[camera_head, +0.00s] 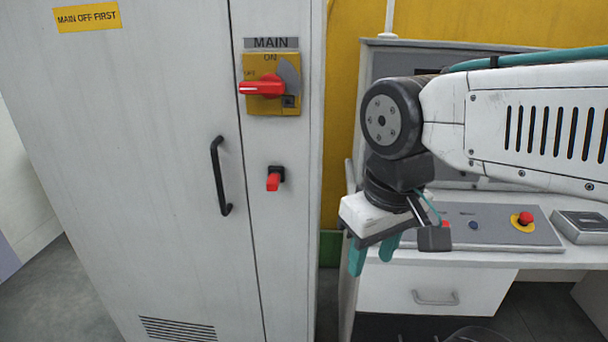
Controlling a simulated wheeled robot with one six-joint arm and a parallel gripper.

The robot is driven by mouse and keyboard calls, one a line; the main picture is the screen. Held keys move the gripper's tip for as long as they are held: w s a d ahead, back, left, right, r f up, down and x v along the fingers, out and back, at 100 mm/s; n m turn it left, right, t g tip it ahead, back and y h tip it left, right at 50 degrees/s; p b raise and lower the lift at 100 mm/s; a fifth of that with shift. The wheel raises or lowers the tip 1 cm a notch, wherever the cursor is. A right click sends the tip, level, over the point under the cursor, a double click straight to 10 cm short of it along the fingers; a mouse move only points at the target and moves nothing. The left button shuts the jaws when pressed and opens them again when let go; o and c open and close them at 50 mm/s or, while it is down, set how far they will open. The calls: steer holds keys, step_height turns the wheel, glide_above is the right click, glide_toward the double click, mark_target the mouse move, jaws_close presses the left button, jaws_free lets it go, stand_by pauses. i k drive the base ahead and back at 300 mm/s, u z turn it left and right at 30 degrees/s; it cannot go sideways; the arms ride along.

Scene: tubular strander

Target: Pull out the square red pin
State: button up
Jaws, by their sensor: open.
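The square red pin (273,182) sits in a small black socket (278,172) on the narrow right-hand panel of the grey cabinet, below the main switch. It sticks out of the panel and points slightly downward. My gripper (372,262) is open and empty, with teal fingers hanging down. It is to the right of the pin and lower, in front of the desk and apart from the cabinet. Nothing hides the pin.
A red rotary handle (262,88) on a yellow plate is marked MAIN. A black door handle (221,176) is left of the pin. At right, a desk (480,256) carries a panel with a red emergency button (525,218). The space before the cabinet is clear.

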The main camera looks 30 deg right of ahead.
mark_target(272, 181)
steer(key=u, duration=2.2)
steer(key=k, duration=1.05)
steer(key=z, duration=1.5)
steer(key=i, duration=0.5)
